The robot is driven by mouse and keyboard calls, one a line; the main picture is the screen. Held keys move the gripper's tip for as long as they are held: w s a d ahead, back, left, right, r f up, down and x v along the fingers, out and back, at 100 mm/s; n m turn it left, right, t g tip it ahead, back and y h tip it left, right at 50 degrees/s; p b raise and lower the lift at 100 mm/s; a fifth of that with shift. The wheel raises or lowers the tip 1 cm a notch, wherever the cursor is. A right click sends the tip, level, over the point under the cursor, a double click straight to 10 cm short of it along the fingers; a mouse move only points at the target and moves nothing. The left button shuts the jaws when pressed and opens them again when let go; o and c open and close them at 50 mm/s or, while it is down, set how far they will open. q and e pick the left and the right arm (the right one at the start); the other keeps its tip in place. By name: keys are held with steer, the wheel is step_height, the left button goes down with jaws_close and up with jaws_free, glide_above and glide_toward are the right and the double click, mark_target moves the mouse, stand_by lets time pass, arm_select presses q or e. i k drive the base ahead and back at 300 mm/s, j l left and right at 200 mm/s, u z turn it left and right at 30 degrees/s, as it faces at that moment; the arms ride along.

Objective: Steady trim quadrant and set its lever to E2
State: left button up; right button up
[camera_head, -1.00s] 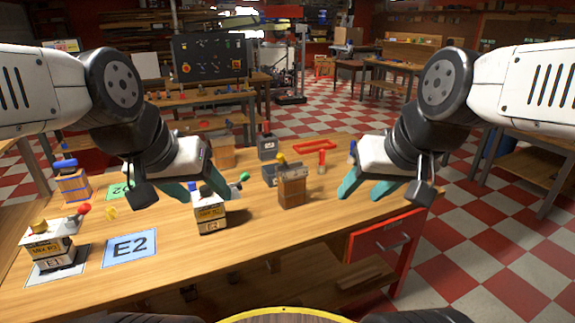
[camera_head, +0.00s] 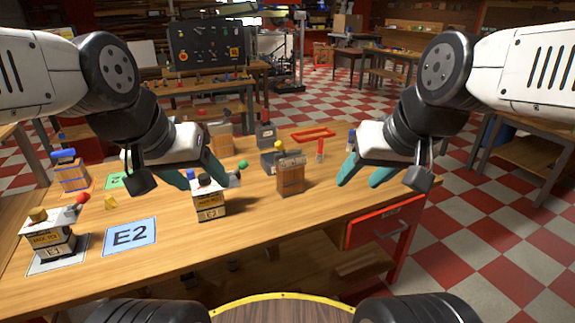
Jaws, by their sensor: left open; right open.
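Several small lever boxes stand on the wooden table, and I cannot tell for sure which is the trim quadrant. Another box (camera_head: 47,236), with a red-knobbed lever (camera_head: 78,202), stands on an E1 card at the left. A blue card marked E2 (camera_head: 130,237) lies flat and bare between them. My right gripper (camera_head: 358,184) is open and empty over the table's right part.
A wooden box with a yellow knob (camera_head: 291,178) stands between my grippers. A blue-handled box (camera_head: 72,176) stands at the far left. A red drawer (camera_head: 384,226) sits under the right edge.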

mark_target(279, 146)
steer(key=l+u, duration=0.1)
steer(key=u, duration=0.35)
steer(key=l+u, duration=0.15)
steer(key=u, duration=0.25)
steer(key=l+u, duration=0.5)
steer(key=l, duration=0.35)
steer(key=k+l+u, duration=0.1)
steer(key=l+u, duration=0.35)
steer(key=l, duration=0.4)
steer(key=k+l, duration=0.1)
steer(key=l, duration=0.35)
steer(key=k+l, duration=0.1)
steer(key=l, duration=0.3)
steer(key=k+l, duration=0.1)
steer(key=l, duration=0.35)
steer(key=k+l+u, duration=0.1)
steer(key=l, duration=0.3)
